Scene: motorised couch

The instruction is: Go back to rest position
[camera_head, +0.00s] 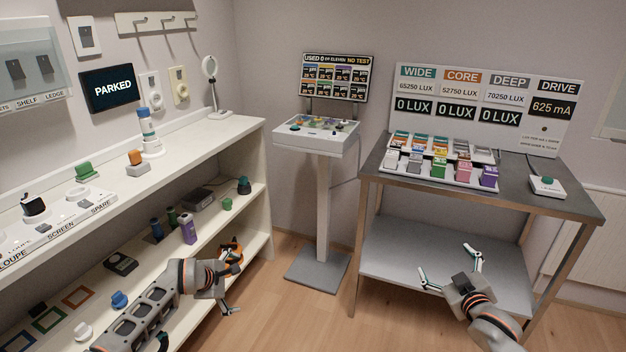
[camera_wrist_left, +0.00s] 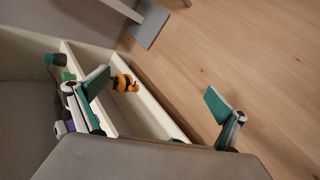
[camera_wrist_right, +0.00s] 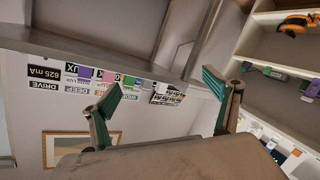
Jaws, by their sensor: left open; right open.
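My left gripper (camera_head: 233,284) is open and empty, in front of the lower shelves at the left in the head view. Its two spread fingers also show in the left wrist view (camera_wrist_left: 158,98), with the wooden floor and shelf edges beyond. My right gripper (camera_head: 450,272) is open and empty, in front of the lower shelf of the grey table (camera_head: 590,205). Its spread fingers also show in the right wrist view (camera_wrist_right: 162,92), with nothing between them.
White shelving (camera_head: 215,140) stands along the left wall. An orange and black object (camera_wrist_left: 125,83) lies on its lower shelf near my left gripper. A pedestal console (camera_head: 316,140) stands at the back. Small coloured boxes stand on the grey table. The floor (camera_head: 290,310) between is clear.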

